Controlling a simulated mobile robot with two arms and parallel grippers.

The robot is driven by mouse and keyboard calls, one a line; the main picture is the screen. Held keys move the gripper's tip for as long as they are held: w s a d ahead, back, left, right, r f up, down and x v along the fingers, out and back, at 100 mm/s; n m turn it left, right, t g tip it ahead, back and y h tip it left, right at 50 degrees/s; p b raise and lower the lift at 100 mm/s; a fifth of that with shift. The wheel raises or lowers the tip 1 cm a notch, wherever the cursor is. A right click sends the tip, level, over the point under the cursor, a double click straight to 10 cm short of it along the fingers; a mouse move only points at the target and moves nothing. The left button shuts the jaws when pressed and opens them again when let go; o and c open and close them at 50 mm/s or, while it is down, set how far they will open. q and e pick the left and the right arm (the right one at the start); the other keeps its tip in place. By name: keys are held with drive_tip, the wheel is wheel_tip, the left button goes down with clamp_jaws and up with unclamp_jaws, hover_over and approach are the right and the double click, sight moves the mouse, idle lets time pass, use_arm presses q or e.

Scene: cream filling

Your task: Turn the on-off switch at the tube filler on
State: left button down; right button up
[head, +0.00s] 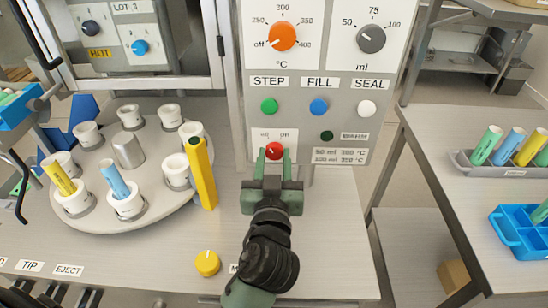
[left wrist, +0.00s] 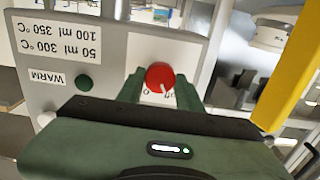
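The tube filler's on-off switch (head: 275,151) is a round red knob low on the white-grey panel, below the coloured buttons. It also shows in the left wrist view (left wrist: 160,76), which sees the panel upside down. There its white mark points to the lower right, toward the off side. My left gripper (head: 274,166) is at the panel, with one green finger on each side of the knob. In the left wrist view, the left gripper (left wrist: 160,90) looks open around the knob; contact is not clear. My right gripper is not in view.
A white carousel (head: 150,210) with cups and tubes stands left of my left arm. A yellow post (head: 202,175) rises between it and the panel. A yellow knob (head: 208,263) is on the front table. A second table (head: 440,130) at right holds tube trays.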

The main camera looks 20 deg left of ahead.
use_arm(q)
drive_tip(key=shift+m, duration=0.4)
drive_tip(key=m+p, duration=0.3)
drive_tip(key=m, duration=0.2)
drive_tip(key=shift+r, duration=0.2)
drive_tip(key=m+p, duration=0.1)
drive_tip(key=m, duration=0.2)
drive_tip(key=shift+m+p, duration=0.75)
drive_tip(key=shift+m, duration=0.75)
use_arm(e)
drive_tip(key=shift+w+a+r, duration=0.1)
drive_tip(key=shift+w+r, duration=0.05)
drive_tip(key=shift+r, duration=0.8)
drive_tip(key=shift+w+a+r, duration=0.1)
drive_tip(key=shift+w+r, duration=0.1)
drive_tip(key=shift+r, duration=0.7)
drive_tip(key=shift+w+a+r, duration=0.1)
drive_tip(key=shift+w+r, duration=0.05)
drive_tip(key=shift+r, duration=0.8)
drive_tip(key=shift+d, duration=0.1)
use_arm(q)
drive_tip(key=c, duration=0.9)
unclamp_jaws()
drive_tip(key=shift+w+f, duration=0.1)
drive_tip(key=shift+f, duration=0.1)
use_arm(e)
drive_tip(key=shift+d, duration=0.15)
